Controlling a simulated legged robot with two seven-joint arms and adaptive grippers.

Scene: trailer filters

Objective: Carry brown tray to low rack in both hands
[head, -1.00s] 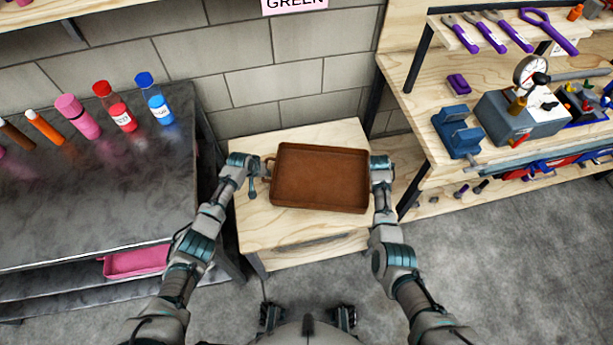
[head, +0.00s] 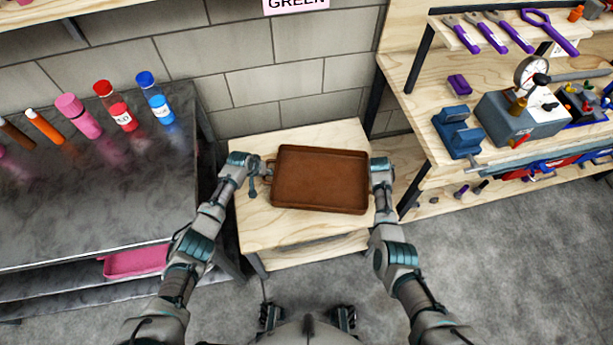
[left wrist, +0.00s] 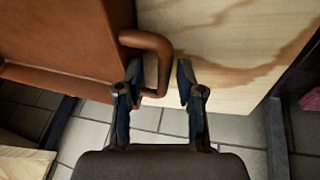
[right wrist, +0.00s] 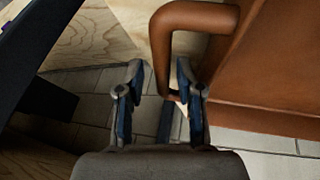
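The brown tray (head: 320,180), a shallow rectangle with raised rims and a loop handle at each end, lies flat on a pale wooden stand. My left gripper (head: 262,172) is at its left end. In the left wrist view, its open fingers (left wrist: 159,84) stand on either side of the outer bar of the left handle (left wrist: 162,62). My right gripper (head: 381,172) is at the tray's right end. In the right wrist view, its open fingers (right wrist: 159,82) stand on either side of the right handle's outer bar (right wrist: 159,50). Finger contact is unclear.
The wooden stand (head: 262,225) is against a block wall. A dark metal table (head: 80,210) with several bottles stands left, a pink tray (head: 135,262) below its top. A wooden workbench (head: 415,105) with tools and a blue vise (head: 457,132) stands close on the right.

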